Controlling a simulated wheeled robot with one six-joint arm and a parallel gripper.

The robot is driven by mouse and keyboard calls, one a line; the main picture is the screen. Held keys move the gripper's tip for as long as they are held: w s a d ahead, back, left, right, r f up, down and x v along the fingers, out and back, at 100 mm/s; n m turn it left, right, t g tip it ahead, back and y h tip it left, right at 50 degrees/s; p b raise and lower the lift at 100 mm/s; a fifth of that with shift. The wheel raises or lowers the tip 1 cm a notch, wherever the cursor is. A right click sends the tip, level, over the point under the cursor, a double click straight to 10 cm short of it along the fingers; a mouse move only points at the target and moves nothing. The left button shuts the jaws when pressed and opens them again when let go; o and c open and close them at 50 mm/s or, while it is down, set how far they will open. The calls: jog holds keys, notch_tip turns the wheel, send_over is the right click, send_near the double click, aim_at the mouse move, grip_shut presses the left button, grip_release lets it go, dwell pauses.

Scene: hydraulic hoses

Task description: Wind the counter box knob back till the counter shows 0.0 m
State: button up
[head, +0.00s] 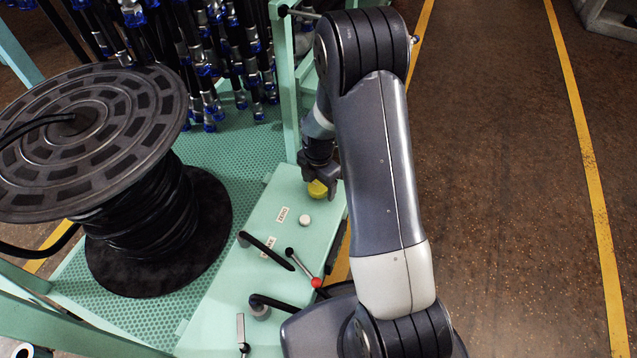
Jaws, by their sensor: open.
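My gripper (321,175) points down at the far end of the green bench panel (262,287), left of my forearm. It is open. A yellow rounded piece (317,189) shows at its fingertips; I cannot tell whether the fingers touch it. A white round knob (304,220) stands on the panel just nearer than the gripper, beside a label reading ZERO (283,214). The counter's digits are not visible; the counter box itself I cannot make out, and my arm hides part of that area.
A large black hose reel (95,125) stands at left. Black handles (265,250) and a red-ball lever (316,282) rise from the panel nearer me. Hoses with blue ends (208,95) hang behind. The brown floor at right (490,180) is clear.

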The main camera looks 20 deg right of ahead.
jog(key=shift+c, duration=0.2)
jog(key=c, duration=0.9)
jog(key=shift+m, duration=0.3)
jog(key=m, duration=0.3)
jog(key=shift+m+p, duration=0.3)
jog(key=shift+m, duration=2.3)
jog(key=shift+m, duration=2.1)
jog(key=shift+m+p, duration=0.3)
jog(key=shift+m, duration=1.8)
